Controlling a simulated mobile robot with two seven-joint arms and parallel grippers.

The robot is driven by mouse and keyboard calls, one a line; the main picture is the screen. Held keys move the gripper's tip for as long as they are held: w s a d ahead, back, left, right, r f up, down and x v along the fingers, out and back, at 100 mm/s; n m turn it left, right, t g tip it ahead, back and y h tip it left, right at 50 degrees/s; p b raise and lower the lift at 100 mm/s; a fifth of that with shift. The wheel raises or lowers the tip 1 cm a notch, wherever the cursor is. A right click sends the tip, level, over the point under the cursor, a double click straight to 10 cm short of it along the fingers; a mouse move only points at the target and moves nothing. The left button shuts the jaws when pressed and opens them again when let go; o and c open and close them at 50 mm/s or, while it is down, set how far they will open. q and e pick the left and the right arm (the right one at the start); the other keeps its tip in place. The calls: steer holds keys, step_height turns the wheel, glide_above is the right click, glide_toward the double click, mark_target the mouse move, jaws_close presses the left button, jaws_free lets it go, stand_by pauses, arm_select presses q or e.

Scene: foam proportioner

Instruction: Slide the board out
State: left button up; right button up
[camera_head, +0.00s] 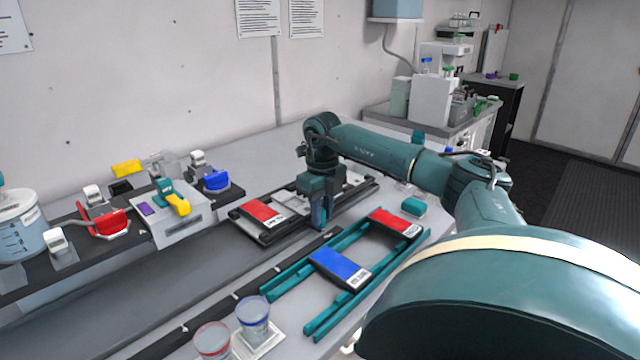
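A dark-railed board or carriage (343,195) lies on the bench in the middle, with a red block (261,214) at its left end. My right gripper (319,220) points down over its front edge. Its fingers look close together; whether they hold the board's edge is not clear, and the gripper and arm hide part of the board. In front is a teal rail frame (289,280) with a blue block (340,267) and a red block (396,223) across it. I cannot tell which of the two the task calls the board. My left gripper is out of view.
A row of devices with red, yellow and blue handles (178,205) stands at the left, beside a liquid container (20,225). Two cups (253,318) stand at the front edge. A long grey strip (120,295) runs along the bench. A teal block (413,206) lies right.

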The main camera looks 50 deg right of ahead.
steer(key=o, duration=0.3)
steer(key=shift+d, duration=0.15)
steer(key=shift+o, duration=0.2)
step_height(320, 180, up, 13)
steer(key=shift+p, duration=0.4)
stand_by(0.4)
